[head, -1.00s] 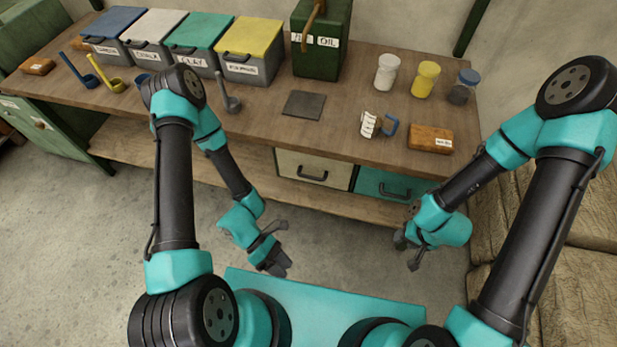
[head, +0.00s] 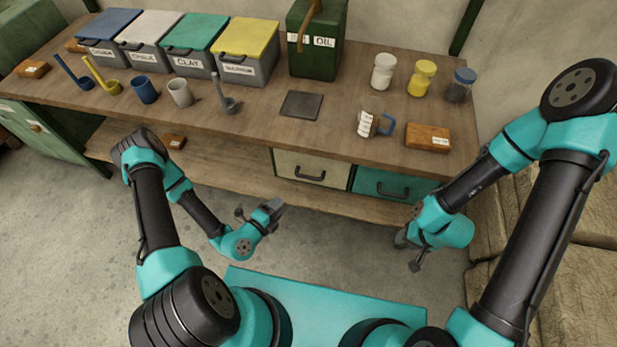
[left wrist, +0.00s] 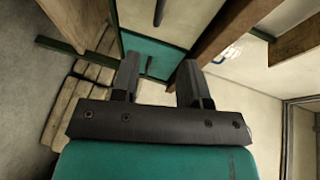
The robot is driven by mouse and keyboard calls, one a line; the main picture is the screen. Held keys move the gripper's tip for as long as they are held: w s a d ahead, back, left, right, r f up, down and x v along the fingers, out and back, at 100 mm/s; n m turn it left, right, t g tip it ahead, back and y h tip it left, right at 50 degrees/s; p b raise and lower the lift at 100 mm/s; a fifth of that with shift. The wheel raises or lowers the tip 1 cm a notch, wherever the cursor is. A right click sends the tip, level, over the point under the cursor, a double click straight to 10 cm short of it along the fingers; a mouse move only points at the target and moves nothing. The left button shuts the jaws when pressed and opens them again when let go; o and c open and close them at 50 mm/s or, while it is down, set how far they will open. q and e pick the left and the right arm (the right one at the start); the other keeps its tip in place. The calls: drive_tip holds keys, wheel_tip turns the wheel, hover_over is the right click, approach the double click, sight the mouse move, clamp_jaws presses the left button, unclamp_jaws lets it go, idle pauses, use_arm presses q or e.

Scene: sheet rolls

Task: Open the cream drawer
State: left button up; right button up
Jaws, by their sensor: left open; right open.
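The cream drawer (head: 288,165) is in the bench front under the top in the head view. Its front looks flush with the bench, so it appears shut, and its dark bar handle (head: 310,176) is uncovered. In the left wrist view the cream drawer (left wrist: 184,18) is at the top with part of its handle (left wrist: 158,12). My left gripper (head: 258,208) is open and empty, in front of and below the cream drawer, apart from it. Its two fingers (left wrist: 160,76) show in the left wrist view. My right gripper (head: 407,253) is open and empty, below the teal drawer.
The teal drawer (head: 366,181) is right of the cream one and looks shut. A lower shelf (head: 225,172) runs under the bench. Floor before the drawers is clear.

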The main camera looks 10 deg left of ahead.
sight(308, 177)
use_arm(q)
drive_tip(key=shift+w+d, duration=0.1)
drive_tip(key=x, duration=1.7)
drive_tip(key=shift+f, duration=0.1)
drive_tip(key=shift+c, duration=0.3)
clamp_jaws()
